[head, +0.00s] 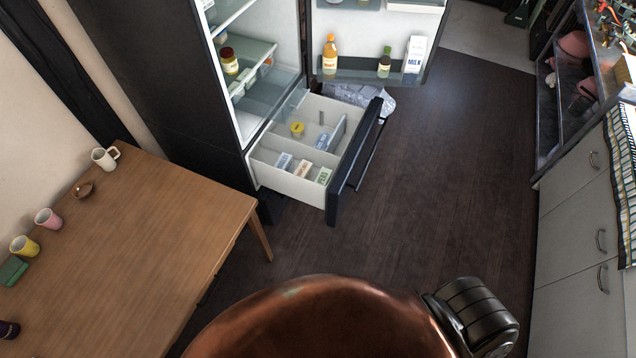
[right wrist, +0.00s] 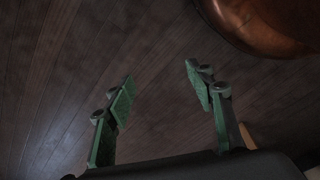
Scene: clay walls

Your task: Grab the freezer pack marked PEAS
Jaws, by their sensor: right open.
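An open freezer drawer (head: 262,176) sticks out below the fridge. In its front part stand several small packs: one with a blue mark (head: 283,161), one with an orange mark (head: 303,169) and one with a green mark (head: 323,175). Another bluish pack (head: 321,141) stands further back by a divider. The lettering is too small to read surely, so I cannot tell which one says PEAS. My right gripper (right wrist: 160,74) is open and empty above the dark floor in the right wrist view, away from the drawer. My left gripper is out of view.
The fridge door (head: 372,40) stands open above the drawer. A wooden table (head: 150,240) with cups is at the left. Grey cabinets (head: 575,215) line the right. Dark floor (head: 430,190) between them is clear. A yellow-topped jar (head: 297,128) sits in the drawer.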

